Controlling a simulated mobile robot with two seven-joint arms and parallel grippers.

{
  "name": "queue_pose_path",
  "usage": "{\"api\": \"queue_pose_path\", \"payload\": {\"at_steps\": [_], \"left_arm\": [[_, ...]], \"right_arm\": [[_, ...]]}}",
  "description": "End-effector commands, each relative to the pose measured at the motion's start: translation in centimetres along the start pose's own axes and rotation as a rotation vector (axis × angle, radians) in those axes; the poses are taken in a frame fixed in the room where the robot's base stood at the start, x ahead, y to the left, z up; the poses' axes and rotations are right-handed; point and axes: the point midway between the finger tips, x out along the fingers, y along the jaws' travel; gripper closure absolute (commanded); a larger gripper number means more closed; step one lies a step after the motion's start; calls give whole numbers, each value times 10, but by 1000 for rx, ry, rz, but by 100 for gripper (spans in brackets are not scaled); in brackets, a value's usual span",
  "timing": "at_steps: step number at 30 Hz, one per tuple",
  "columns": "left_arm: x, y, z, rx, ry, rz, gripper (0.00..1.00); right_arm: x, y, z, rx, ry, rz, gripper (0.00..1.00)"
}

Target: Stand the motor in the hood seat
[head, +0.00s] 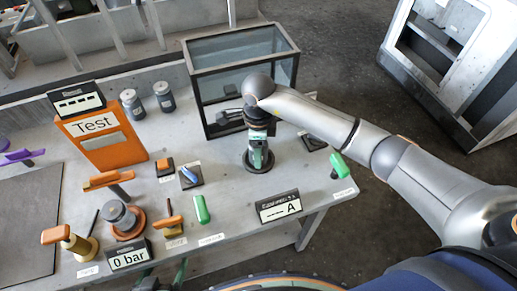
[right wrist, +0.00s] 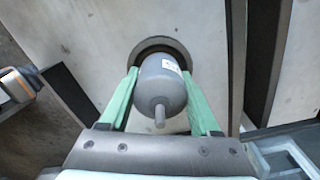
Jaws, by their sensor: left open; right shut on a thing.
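The motor (right wrist: 160,85) is a grey cylinder with a thin shaft, held between the green fingers of my right gripper (right wrist: 162,92). Its shaft points towards the wrist camera. Its far end is over or inside a dark round ring (right wrist: 183,47), which looks like the hood seat; I cannot tell whether it touches. In the head view, my right gripper (head: 258,157) points down at the dark round seat (head: 259,168) on the bench, and hides most of the motor.
A glass-walled box (head: 243,55) stands behind my right gripper. An ammeter display (head: 279,207) stands in front of it. An orange Test panel (head: 97,135), a 0 bar display (head: 128,256), a green-handled part (head: 340,166) and several coloured tools are on the bench.

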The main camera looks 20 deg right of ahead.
Motion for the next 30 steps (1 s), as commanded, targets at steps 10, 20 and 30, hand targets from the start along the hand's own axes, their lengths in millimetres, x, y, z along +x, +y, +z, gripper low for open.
{"api": "queue_pose_path", "payload": {"at_steps": [10, 20, 30], "left_arm": [[1, 0, 2, 0, 0, 0, 2], [-2, 0, -2, 0, 0, 0, 2], [3, 0, 4, 0, 0, 0, 2]], "right_arm": [[2, 0, 0, 0, 0, 0, 7], [-4, 0, 0, 0, 0, 1, 7], [-68, -2, 0, -1, -2, -6, 7]]}}
